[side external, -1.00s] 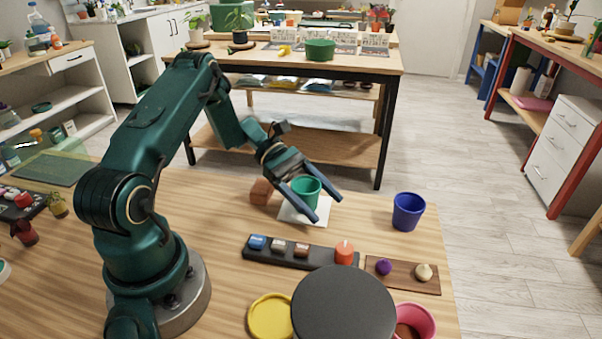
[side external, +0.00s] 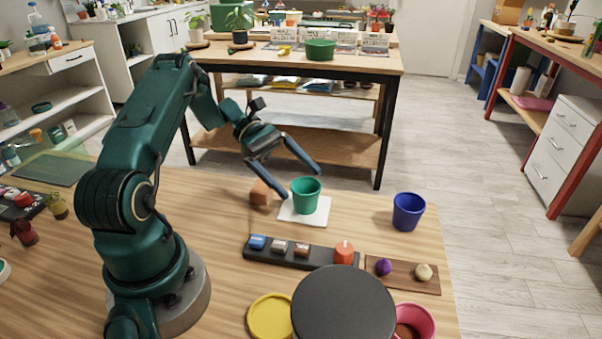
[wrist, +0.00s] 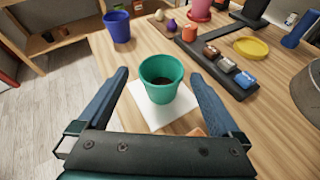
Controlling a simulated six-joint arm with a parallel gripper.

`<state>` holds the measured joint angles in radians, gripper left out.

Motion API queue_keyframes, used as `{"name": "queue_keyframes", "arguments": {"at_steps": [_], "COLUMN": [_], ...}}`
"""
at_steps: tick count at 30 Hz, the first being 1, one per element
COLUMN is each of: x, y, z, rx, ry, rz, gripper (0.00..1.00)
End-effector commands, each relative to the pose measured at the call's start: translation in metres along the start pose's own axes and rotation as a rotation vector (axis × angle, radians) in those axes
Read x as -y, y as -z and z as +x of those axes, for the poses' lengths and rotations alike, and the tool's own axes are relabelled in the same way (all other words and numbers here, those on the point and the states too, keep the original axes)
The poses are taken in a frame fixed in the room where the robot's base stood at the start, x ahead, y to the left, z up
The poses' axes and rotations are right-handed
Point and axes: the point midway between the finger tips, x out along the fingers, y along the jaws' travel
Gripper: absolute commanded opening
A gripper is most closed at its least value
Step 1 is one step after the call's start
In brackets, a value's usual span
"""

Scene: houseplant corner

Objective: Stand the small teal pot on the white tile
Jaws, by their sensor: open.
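The small teal pot (side external: 306,196) stands upright on the white tile (side external: 320,219) near the table's far edge. In the wrist view the pot (wrist: 161,80) shows its open top with a dark inside, and the tile (wrist: 152,118) shows around its base. My gripper (side external: 292,174) is open and empty, raised above and behind the pot. In the wrist view its two fingers lie to either side of the pot, apart from it.
A terracotta block (side external: 262,192) is left of the tile. A blue pot (side external: 408,211) stands to the right. A dark tray (side external: 290,255) with small blocks and an orange candle-like piece lies in front. A wooden board (side external: 410,277) holds two small objects.

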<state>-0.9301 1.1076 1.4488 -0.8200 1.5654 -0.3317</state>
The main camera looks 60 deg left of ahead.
Motion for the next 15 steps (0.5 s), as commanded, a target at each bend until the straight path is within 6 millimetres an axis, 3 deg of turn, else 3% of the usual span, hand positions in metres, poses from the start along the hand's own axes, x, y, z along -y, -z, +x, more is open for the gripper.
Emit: {"name": "queue_keyframes", "arguments": {"at_steps": [6, 15], "x": [0.0, 0.0], "y": [0.001, -0.002], "z": [-0.032, -0.048], "rx": [-0.001, -0.01], "ry": [-0.001, 0.009], "rz": [0.001, 0.007], "gripper": [1.0, 1.0]}}
